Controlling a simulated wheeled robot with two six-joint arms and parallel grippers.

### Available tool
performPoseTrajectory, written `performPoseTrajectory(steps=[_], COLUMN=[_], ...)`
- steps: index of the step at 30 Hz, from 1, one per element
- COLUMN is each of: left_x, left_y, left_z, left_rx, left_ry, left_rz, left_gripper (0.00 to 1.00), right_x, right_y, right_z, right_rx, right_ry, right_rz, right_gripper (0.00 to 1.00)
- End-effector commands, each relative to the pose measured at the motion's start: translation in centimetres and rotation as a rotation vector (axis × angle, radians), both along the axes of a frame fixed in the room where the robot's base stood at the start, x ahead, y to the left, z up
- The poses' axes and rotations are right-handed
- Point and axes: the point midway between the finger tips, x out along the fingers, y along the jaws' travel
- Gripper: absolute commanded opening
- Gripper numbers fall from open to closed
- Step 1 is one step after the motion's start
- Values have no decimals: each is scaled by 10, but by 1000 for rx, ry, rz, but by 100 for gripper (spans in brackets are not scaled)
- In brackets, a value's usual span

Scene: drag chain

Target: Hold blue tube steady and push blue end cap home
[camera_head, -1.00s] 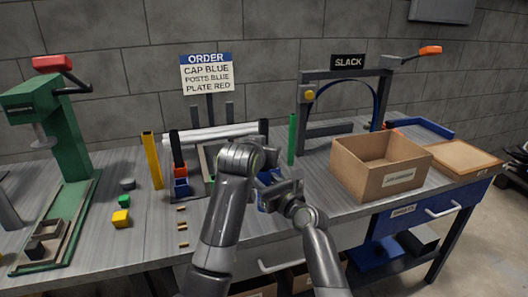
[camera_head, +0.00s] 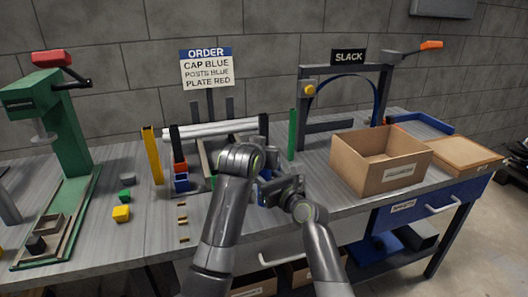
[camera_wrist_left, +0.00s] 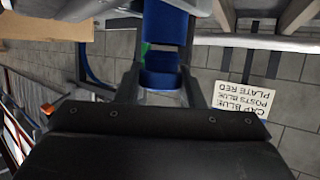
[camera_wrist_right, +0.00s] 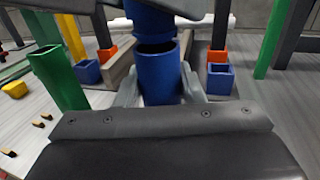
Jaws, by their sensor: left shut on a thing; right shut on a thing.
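The blue tube (camera_wrist_right: 158,78) is open-topped and stands between my right gripper's fingers in the right wrist view. My right gripper (camera_head: 270,192) is shut on it. The blue end cap (camera_wrist_right: 150,20) is above the tube's open mouth, roughly in line with it. The upside-down left wrist view shows the cap (camera_wrist_left: 160,75) between the fingers of my left gripper (camera_wrist_left: 160,88), which is shut on it. The tube (camera_wrist_left: 165,25) shows beyond it there. In the head view my arms hide most of both.
A green post (camera_head: 292,135), a yellow post (camera_head: 152,155) and white rollers (camera_head: 210,130) stand behind. A cardboard box (camera_head: 380,165) is at right, a green press (camera_head: 60,140) at left. Small blocks (camera_head: 121,213) lie on the bench. An order sign (camera_head: 207,70) stands at the back.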

Motion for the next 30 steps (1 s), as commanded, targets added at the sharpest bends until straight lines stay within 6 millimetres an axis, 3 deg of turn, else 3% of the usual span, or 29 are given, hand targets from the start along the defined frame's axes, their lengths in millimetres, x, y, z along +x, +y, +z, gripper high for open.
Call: performPoseTrajectory(steps=[30], left_x=[0], left_y=[0], left_z=[-10], left_rx=[0], left_ry=[1], left_rz=[0], left_gripper=[10], right_x=[0], right_y=[0], right_z=[0], right_rx=[-1], right_ry=[1], right_rz=[0], right_gripper=[10])
